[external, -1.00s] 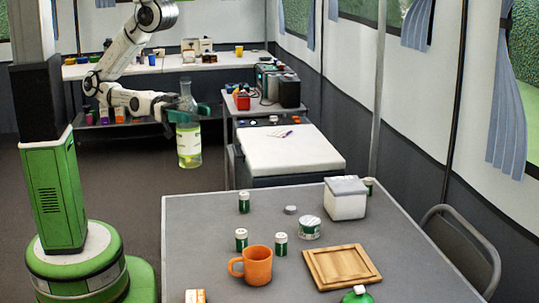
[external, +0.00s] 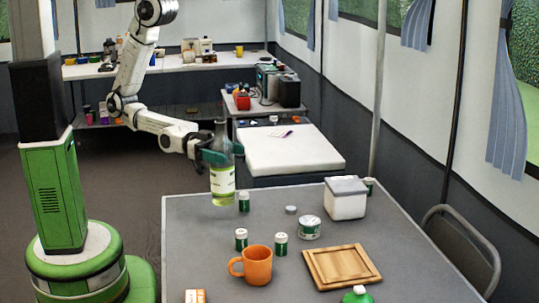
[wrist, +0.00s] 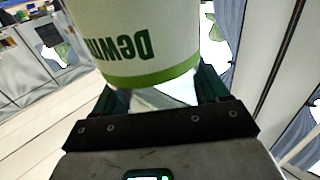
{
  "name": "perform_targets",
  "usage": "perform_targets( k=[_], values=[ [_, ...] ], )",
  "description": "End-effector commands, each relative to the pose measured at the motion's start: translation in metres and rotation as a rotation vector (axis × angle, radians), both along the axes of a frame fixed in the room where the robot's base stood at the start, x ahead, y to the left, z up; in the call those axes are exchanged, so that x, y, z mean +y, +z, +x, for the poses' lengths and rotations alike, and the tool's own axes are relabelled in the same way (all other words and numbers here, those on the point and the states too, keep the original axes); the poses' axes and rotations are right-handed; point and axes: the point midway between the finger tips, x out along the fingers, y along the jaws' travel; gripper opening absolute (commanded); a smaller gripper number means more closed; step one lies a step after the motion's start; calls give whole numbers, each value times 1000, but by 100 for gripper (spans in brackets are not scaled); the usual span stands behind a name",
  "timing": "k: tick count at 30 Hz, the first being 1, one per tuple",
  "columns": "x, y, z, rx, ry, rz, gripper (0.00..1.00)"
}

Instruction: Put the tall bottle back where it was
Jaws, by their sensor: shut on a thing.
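The tall bottle (external: 222,180) is clear glass with a pale label and yellow-green liquid at the bottom. It is upright in my gripper (external: 217,157), which is shut around its upper part. In the external view the bottle overlaps the far left corner of the grey table (external: 190,240); I cannot tell how high its base is above the top. In the wrist view the bottle's label (wrist: 145,45), with upside-down lettering, fills the upper middle between the dark green fingers (wrist: 165,92).
On the grey table are several small green-and-white jars (external: 244,202), a round tin (external: 309,227), a white lidded box (external: 345,198), an orange mug (external: 257,265) and a wooden board (external: 342,266). The table's left strip looks clear. A white-topped unit (external: 290,150) stands behind.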

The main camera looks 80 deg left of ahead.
Motion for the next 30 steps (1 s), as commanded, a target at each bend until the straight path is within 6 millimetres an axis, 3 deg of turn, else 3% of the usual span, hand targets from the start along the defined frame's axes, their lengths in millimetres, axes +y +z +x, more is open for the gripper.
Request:
perform_targets(
  k=[6,14,19,30],
  values=[
    [-14,-30,22,-1,0,0,16],
    [-21,-46,32,-1,1,0,16],
    [-21,-69,31,0,0,0,16],
    [-20,-76,31,-1,0,-1,16]
  ],
)
